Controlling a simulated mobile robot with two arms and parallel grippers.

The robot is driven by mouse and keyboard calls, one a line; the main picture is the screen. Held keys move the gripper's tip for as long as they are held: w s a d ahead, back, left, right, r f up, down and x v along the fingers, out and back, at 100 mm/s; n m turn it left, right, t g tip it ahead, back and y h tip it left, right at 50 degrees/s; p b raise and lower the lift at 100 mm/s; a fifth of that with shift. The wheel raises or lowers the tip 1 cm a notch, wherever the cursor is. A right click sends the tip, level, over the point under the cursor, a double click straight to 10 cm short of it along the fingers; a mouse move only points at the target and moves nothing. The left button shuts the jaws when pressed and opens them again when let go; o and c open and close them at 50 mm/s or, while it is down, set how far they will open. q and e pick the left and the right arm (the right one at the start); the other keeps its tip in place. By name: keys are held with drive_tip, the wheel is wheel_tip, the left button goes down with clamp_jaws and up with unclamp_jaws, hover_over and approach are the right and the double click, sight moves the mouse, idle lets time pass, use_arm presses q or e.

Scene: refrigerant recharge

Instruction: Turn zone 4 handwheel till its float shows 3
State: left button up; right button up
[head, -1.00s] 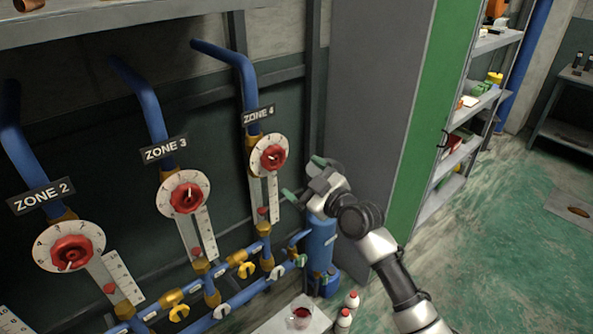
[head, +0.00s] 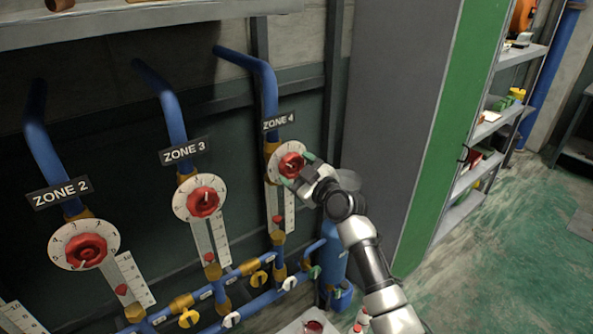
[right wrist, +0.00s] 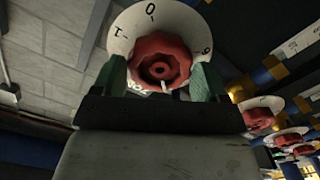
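The red zone 4 handwheel (head: 291,164) sits on a white numbered dial (head: 279,152) under the ZONE 4 sign (head: 278,121). Its red float (head: 278,219) is low on the white scale (head: 290,212) below; the number there is too small to read. My right gripper (head: 298,170) is at the handwheel. In the right wrist view the green fingertips (right wrist: 160,82) stand open on either side of the red handwheel (right wrist: 160,62), and I cannot tell whether they touch it. My left gripper is not in view.
The zone 3 handwheel (head: 203,202) and zone 2 handwheel (head: 86,250) are to the left with their own scales. Yellow valve handles (head: 259,279) and blue pipes run below. A grey cabinet side (head: 390,110) stands close on the right.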

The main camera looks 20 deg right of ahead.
drive_tip(key=shift+c, duration=0.9)
drive_tip(key=shift+m, duration=0.9)
drive_tip(key=shift+f+m+p, duration=0.1)
drive_tip(key=shift+m+p, duration=0.25)
drive_tip(key=shift+m, duration=0.45)
drive_tip(key=shift+m, duration=0.8)
